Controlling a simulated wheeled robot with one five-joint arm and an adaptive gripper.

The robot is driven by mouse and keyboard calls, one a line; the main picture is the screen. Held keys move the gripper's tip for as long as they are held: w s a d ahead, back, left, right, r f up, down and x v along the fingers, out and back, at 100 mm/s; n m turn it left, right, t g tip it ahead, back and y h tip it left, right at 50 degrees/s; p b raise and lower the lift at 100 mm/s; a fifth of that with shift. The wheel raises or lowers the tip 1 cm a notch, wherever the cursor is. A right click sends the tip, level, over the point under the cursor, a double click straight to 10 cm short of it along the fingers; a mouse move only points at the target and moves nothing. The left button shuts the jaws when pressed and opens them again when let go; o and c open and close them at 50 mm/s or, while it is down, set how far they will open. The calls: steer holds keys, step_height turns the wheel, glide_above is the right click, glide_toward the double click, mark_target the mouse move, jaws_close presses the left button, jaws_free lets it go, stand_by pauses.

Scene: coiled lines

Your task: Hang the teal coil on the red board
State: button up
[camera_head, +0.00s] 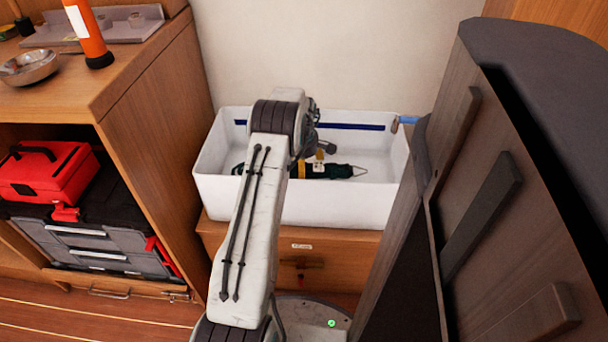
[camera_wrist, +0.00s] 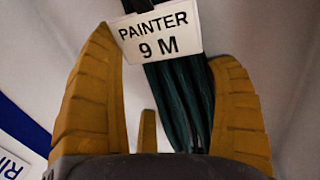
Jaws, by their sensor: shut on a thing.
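The teal coil (camera_head: 338,171) is a dark green-teal bundle of line, lying low in the white tub (camera_head: 340,207) in the head view. In the wrist view the coil (camera_wrist: 178,105) runs between the yellow fingers of my gripper (camera_wrist: 164,48). A white tag (camera_wrist: 160,38) on it reads "PAINTER 9 M". My gripper (camera_head: 319,157) is shut on the coil inside the tub, and my arm hides part of the coil and tub. No red board shows in either view.
The tub stands on a wooden drawer unit (camera_head: 335,262) against a pale wall. A wooden cabinet (camera_head: 150,110) on the left holds a red toolbox (camera_head: 48,175). An orange flare-like cylinder (camera_head: 88,32) and metal bowl (camera_head: 29,68) stand on top. A dark panel (camera_head: 510,190) closes in the right.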

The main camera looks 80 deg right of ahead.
step_height(320, 180, down, 2)
steer(key=shift+f+b, duration=0.15)
steer(key=shift+b, duration=0.25)
steer(key=o, duration=1.1)
steer(key=shift+f, duration=0.15)
steer(key=shift+f, duration=0.15)
steer(key=r+p, duration=0.2)
steer(key=p, duration=0.1)
steer(key=r+p, duration=0.3)
steer(key=a+r+p, duration=0.1)
steer(key=r+p, duration=0.1)
steer(key=p, duration=0.1)
steer(key=shift+w+r, duration=0.15)
steer(key=shift+r, duration=0.05)
